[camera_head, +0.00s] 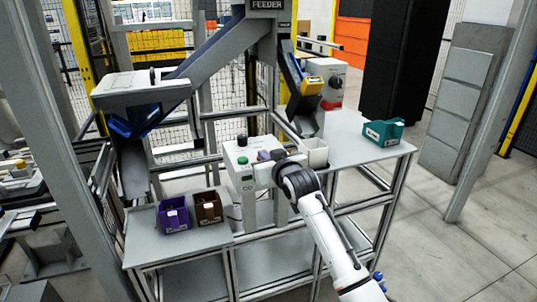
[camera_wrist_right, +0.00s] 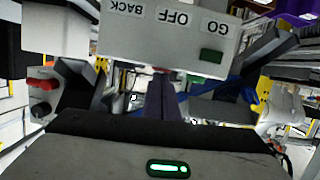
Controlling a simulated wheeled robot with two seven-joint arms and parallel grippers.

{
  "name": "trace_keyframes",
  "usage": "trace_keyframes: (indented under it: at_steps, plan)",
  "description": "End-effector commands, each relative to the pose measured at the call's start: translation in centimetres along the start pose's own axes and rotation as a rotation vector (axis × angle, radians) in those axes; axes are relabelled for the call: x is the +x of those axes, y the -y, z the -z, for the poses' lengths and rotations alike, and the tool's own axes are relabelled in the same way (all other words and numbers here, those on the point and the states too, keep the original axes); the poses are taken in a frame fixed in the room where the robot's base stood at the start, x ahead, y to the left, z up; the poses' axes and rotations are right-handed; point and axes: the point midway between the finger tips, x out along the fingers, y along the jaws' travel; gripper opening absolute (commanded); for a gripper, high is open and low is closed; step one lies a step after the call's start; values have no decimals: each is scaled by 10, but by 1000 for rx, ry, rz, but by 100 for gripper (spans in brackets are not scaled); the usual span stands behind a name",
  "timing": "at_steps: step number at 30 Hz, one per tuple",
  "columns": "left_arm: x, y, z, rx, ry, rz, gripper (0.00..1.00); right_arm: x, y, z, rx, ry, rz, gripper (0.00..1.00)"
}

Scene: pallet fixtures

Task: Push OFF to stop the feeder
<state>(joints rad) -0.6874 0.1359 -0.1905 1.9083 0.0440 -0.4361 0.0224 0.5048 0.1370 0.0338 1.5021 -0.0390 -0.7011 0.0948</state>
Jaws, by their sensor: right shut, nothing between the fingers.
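My right gripper (camera_head: 264,156) is shut and empty, at the box's right side in the head view. Its fingers (camera_wrist_right: 163,92) show close together, below the OFF label (camera_wrist_right: 184,18) in the wrist view. I cannot see an OFF button clearly, nor tell whether the fingertips touch it. My left gripper is not in view.
A teal bin (camera_head: 384,132) sits on the right shelf. Purple (camera_head: 174,215) and brown (camera_head: 208,208) bins sit on the lower left shelf. Feeder chutes (camera_head: 200,66) hang above the box.

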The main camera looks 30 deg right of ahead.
Motion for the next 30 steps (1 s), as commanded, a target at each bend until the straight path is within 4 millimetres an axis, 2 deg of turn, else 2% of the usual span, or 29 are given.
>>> trace_keyframes:
  at_steps: [1,5,8,13,14,15,24,30]
  plan:
    - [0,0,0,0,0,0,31,1,4,-15,2,32,7,0]
    - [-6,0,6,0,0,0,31,-1,4,-7,3,30,7,0]
    - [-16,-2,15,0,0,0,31,-5,4,7,2,26,7,0]
    - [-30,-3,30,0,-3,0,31,-13,6,48,-1,2,9,0]
    - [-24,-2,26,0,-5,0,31,-19,6,37,-1,5,9,0]
    - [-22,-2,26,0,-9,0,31,-27,6,35,-2,5,8,0]
    - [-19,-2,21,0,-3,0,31,-84,4,41,-2,-3,7,0]
    - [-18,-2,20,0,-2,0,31,-106,4,42,-1,-3,6,0]
